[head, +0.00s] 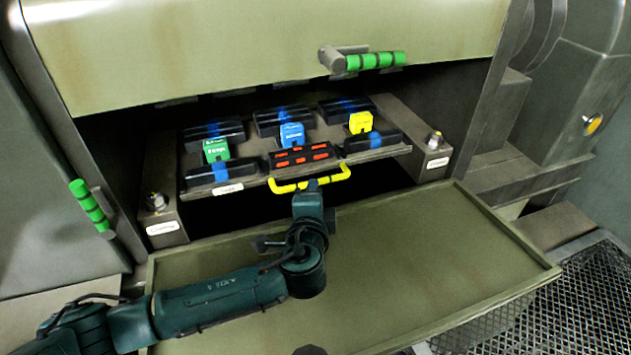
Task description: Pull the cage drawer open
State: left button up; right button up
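The cage drawer (255,188) is a grey tray in the dark opening of the machine, between two side blocks. A yellow bar handle (341,176) runs along its front edge. My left gripper (313,185) reaches up from below, with its tip at the middle of this handle and overlapping it in the picture. The fingers are small and partly hidden by the gripper body, so I cannot tell whether they close around the bar. My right gripper is not in view.
The drawer carries several black blocks with green (216,151), blue (292,136) and yellow (360,122) tags. A lowered olive panel (440,235) lies below it, under my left arm. A raised cover (250,45) with a green handle (376,61) hangs above.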

pick_arm(q)
jog(key=x, duration=0.5)
jog(key=shift+c, duration=0.4)
grip_shut()
